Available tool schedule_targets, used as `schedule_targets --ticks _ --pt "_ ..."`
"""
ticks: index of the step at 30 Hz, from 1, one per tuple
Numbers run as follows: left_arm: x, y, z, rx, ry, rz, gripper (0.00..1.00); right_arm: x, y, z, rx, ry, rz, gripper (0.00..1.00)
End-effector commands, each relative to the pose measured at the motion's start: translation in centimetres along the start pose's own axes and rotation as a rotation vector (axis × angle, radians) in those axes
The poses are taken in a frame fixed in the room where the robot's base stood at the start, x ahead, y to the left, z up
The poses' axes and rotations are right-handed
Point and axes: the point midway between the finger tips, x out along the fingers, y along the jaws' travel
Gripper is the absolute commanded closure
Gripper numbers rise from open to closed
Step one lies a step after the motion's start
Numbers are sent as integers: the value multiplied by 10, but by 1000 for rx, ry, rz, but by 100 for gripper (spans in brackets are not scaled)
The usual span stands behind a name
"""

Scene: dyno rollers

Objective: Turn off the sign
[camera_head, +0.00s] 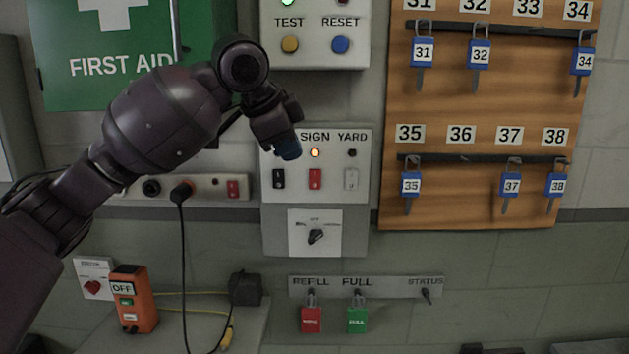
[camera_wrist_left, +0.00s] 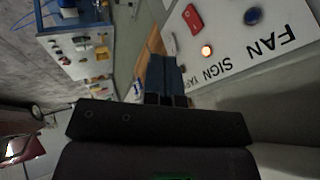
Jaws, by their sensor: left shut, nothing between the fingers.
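The sign switch (camera_head: 315,179) is a red rocker in the middle of a light grey wall panel (camera_head: 360,138). Above it the sign lamp (camera_head: 314,153) glows orange under the word SIGN. In the left wrist view the red switch (camera_wrist_left: 192,19) and lit lamp (camera_wrist_left: 206,51) show at the upper right. My left gripper (camera_head: 288,149) is shut and empty, in front of the panel's upper left, and hides the FAN label and lamp in the head view. Its blue fingers (camera_wrist_left: 165,76) point towards the panel's side in the wrist view. Whether they touch the panel is unclear. My right gripper is not in view.
A box with TEST and RESET buttons (camera_head: 340,45) hangs above, a rotary switch (camera_head: 315,236) below. A wooden key board (camera_head: 480,120) stands to the right.

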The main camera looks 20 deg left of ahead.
Motion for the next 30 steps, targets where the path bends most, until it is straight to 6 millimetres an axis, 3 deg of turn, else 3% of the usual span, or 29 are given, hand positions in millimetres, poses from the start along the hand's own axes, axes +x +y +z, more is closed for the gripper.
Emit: schedule_targets --ticks 11,27,30 --pt "11 0 0 -1 2 1 100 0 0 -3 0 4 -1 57" --pt "101 0 -1 -1 1 2 100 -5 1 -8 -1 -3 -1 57" --pt "108 -13 0 -4 1 -1 100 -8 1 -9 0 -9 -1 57"
